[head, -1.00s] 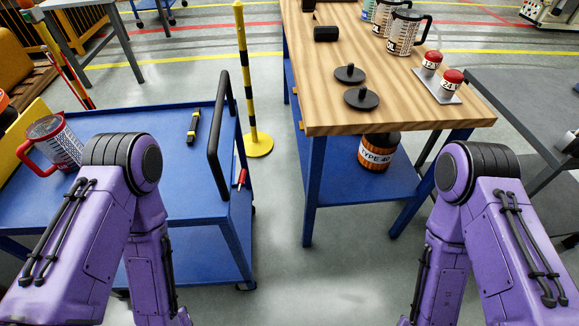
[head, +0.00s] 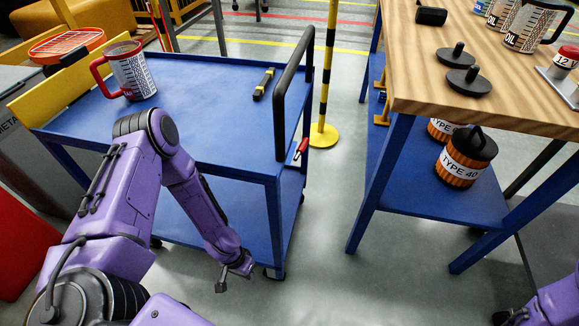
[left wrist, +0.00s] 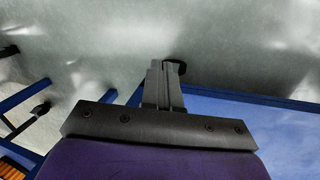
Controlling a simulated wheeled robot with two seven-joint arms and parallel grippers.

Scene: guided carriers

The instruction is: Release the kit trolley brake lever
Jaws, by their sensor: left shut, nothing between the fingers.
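The kit trolley (head: 215,168) is a blue two-shelf cart at the left of the head view, with a black push handle (head: 281,110) on its right end. A small red lever (head: 301,147), which looks like the brake lever, sits on that end below the handle, tilted. My left gripper (head: 234,281) is low by the trolley's near right corner, well below the lever and apart from it. Its fingers are together and empty, as the left wrist view (left wrist: 162,68) also shows. My right arm (head: 555,303) shows at the bottom right; its gripper is mostly cut off.
A red-handled jug (head: 133,72) and a black-yellow tool (head: 263,84) are on the trolley top. A yellow-black post (head: 323,105) stands just behind the handle. A wooden workbench (head: 430,98) with orange containers (head: 461,165) below is to the right. Grey floor lies free between trolley and bench.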

